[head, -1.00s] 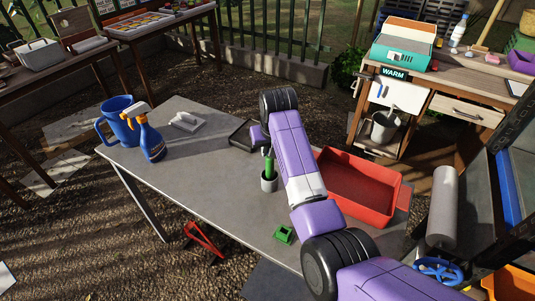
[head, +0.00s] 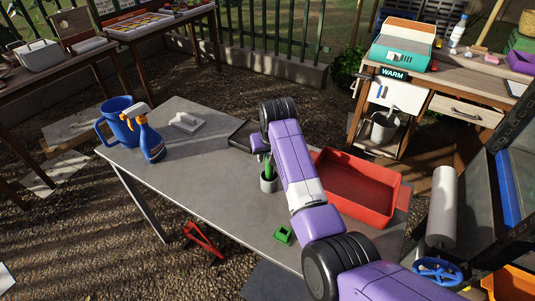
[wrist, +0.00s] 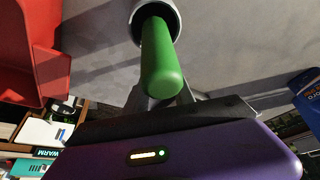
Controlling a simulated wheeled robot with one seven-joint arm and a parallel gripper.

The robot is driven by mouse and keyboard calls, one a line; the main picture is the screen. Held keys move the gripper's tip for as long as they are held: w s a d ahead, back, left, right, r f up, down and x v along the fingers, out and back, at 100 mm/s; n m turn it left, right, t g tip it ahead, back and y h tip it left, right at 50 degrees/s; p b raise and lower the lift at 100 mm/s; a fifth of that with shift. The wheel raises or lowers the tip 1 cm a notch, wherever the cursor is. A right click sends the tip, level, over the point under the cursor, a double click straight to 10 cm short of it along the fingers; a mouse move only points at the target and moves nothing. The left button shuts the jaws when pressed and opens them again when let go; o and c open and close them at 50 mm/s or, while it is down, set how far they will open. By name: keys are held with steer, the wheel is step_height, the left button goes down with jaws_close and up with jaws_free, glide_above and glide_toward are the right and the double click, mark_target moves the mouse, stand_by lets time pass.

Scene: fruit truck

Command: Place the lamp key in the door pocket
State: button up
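A green handle (head: 267,170) stands upright in a small grey cup (head: 268,184) on the grey table; it may be the lamp key, but its lower end is hidden in the cup. My gripper (head: 262,147) is at the handle's upper part. In the wrist view the green handle (wrist: 161,62) rises from the cup (wrist: 155,14) toward me, with grey fingers (wrist: 160,98) on either side, partly hidden behind it. Whether they press on it is unclear. A white panel (head: 398,92) under the WARM sign holds a few slim items; I cannot tell if it is the door pocket.
A red tray (head: 357,190) lies right of the cup. A black tray (head: 246,134) is behind it, a small green block (head: 283,235) in front. The table's left middle is clear.

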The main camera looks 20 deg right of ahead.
steer(key=v, duration=1.1)
steer(key=shift+r, duration=0.25)
steer(key=shift+o, duration=0.5)
steer(key=shift+s+r, duration=0.15)
steer(key=shift+r, duration=0.05)
steer(key=shift+p+x, duration=3.5)
steer(key=shift+x, duration=1.75)
steer(key=shift+c, duration=0.4)
jaws_close()
